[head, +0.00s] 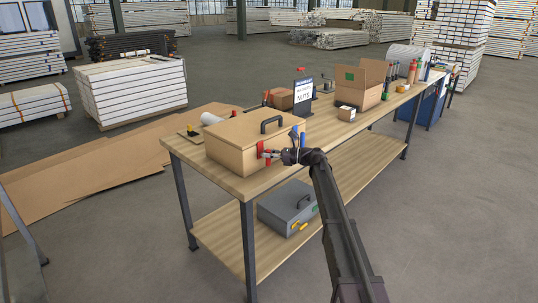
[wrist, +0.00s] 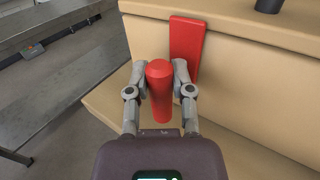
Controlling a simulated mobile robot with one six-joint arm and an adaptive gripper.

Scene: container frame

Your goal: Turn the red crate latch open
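The red latch sits on the front of a tan crate (head: 228,148) with a black top handle. Its red backplate (wrist: 187,45) lies flat against the crate wall, and its round red grip (wrist: 160,95) stands out in front. The latch also shows small in the head view (head: 261,149). My gripper (wrist: 160,75) has one grey finger on each side of the grip, and both fingertips appear to touch it. In the head view my gripper (head: 271,155) reaches the crate front from the right. How the grip joins the backplate is hidden.
The crate stands on a wooden workbench (head: 350,160). A blue-handled tool (head: 296,135) is close beside my gripper. A sign (head: 303,95), an open cardboard box (head: 362,85) and bottles stand farther back. A grey toolbox (head: 288,208) is on the lower shelf.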

